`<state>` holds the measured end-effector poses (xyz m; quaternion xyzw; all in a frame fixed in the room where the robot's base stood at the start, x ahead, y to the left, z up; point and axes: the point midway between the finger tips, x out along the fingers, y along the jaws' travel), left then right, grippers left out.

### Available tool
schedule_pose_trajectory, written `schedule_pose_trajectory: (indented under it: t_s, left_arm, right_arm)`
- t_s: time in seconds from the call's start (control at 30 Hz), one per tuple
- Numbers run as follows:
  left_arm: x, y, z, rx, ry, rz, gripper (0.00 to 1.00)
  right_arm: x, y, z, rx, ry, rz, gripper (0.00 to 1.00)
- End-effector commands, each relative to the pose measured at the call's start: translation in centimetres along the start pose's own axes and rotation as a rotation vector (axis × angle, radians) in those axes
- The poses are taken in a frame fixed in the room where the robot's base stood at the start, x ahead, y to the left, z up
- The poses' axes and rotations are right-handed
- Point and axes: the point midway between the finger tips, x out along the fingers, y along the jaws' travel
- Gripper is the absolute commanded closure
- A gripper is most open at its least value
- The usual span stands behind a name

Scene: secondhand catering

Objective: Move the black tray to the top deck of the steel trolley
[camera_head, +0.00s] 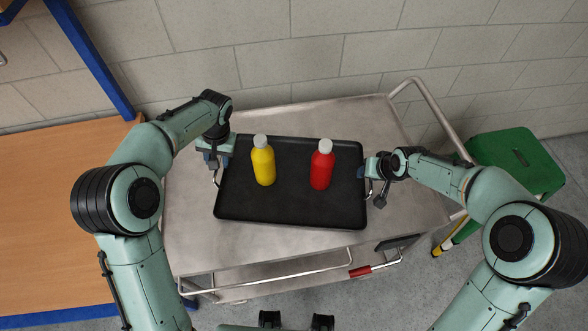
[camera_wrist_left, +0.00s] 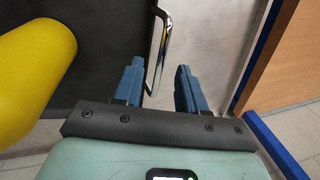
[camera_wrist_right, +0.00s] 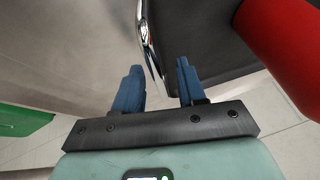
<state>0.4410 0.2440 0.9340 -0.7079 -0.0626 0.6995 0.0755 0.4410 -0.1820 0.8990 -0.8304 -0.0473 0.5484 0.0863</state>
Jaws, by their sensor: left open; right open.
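The black tray (camera_head: 290,208) lies on the top deck of the steel trolley (camera_head: 200,240), with a metal handle at each short end. A yellow bottle (camera_head: 263,165) and a red bottle (camera_head: 322,168) with pale caps stand upright on it. My left gripper (camera_head: 213,165) is at the tray's left handle; in the left wrist view its open fingers (camera_wrist_left: 158,85) are at the handle (camera_wrist_left: 158,45). My right gripper (camera_head: 372,180) is at the right handle; in the right wrist view its open fingers (camera_wrist_right: 157,85) have the handle (camera_wrist_right: 149,45) between them. Neither is closed on a handle.
A wooden table (camera_head: 60,210) with a blue frame (camera_head: 95,55) stands left of the trolley. A green stool (camera_head: 515,160) stands to the right. A block wall (camera_head: 290,45) is behind. Bare deck lies around the tray.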

Motion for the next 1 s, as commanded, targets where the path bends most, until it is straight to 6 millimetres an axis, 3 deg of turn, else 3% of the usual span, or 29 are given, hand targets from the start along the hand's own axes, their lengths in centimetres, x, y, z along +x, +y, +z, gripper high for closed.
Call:
schedule_pose_trajectory:
  t_s: [0.1,0.3,0.57,0.67,1.0]
  left_arm:
    - [-2.9,0.1,-0.1,0.000,0.005,0.001,0.60]
    - [-6.5,0.1,-0.1,0.002,0.003,0.002,0.60]
    - [-8.4,0.1,-0.1,0.001,0.000,0.001,0.60]
    - [-8.4,0.1,-0.1,0.001,0.000,0.001,0.60]
    - [-8.4,0.1,-0.1,0.001,0.000,0.001,0.60]
  right_arm:
    - [0.0,0.0,0.0,0.000,0.000,0.000,0.60]
    - [0.0,0.0,0.0,0.000,0.000,0.000,0.60]
    - [-0.5,0.0,0.0,0.001,0.001,0.000,0.60]
    - [-1.7,0.0,-0.1,0.002,0.004,0.000,0.60]
    - [-8.8,0.0,-0.1,0.000,0.005,0.001,0.60]
